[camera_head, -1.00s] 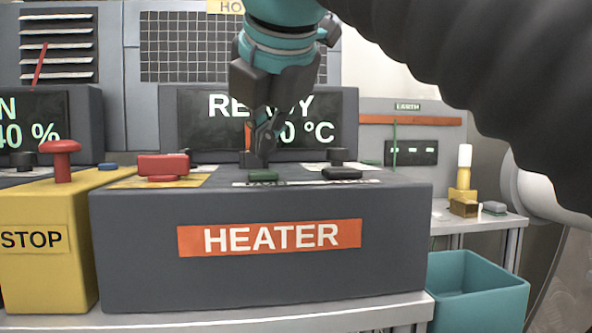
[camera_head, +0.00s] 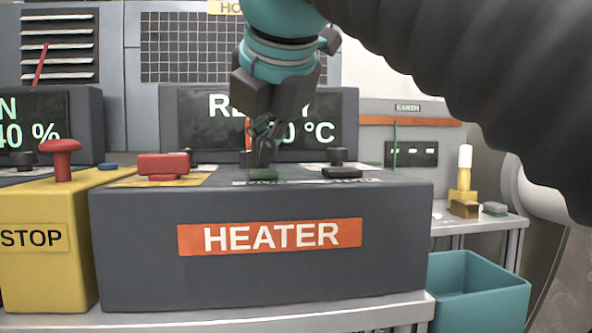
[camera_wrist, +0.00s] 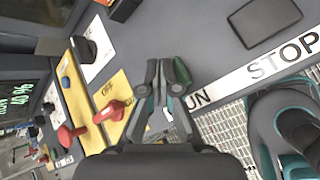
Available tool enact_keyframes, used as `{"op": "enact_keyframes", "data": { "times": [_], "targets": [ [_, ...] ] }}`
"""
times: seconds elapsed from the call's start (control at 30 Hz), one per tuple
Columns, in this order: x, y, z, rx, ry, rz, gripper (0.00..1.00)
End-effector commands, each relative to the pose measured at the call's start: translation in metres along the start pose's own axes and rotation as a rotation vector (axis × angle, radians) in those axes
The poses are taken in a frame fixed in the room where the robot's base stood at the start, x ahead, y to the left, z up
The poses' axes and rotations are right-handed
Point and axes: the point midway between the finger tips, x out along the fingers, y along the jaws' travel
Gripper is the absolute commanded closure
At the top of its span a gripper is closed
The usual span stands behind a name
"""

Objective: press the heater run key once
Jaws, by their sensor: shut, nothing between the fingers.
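The heater box (camera_head: 140,235) is dark grey with an orange HEATER label. The green run key (camera_head: 263,174) is on its top near the front edge; it shows in the wrist view as a green key (camera_wrist: 182,72) beside the partly hidden RUN lettering. The black stop key (camera_head: 342,173) is to its right, and in the wrist view (camera_wrist: 265,22) it lies by the word STOP. My gripper (camera_head: 262,160) is shut and empty, pointing down just behind the run key. In the wrist view my fingertips (camera_wrist: 160,68) are just left of the green key. I cannot tell whether they touch it.
A red key (camera_head: 163,165) on a yellow plate sits left on the heater box. A yellow STOP box (camera_head: 40,270) with a red mushroom button (camera_head: 61,155) stands further left. A display (camera_head: 190,130) stands behind, partly covered by my arm. A teal bin (camera_head: 480,300) is at lower right.

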Motion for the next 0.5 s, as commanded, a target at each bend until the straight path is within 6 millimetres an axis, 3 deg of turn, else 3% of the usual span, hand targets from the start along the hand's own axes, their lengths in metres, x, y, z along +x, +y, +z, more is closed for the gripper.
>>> {"op": "enact_keyframes", "data": {
  "times": [0.5],
  "targets": [
    [0.0041,-0.0030,-0.0030,0.000,0.000,0.000,1.00]
  ]
}}
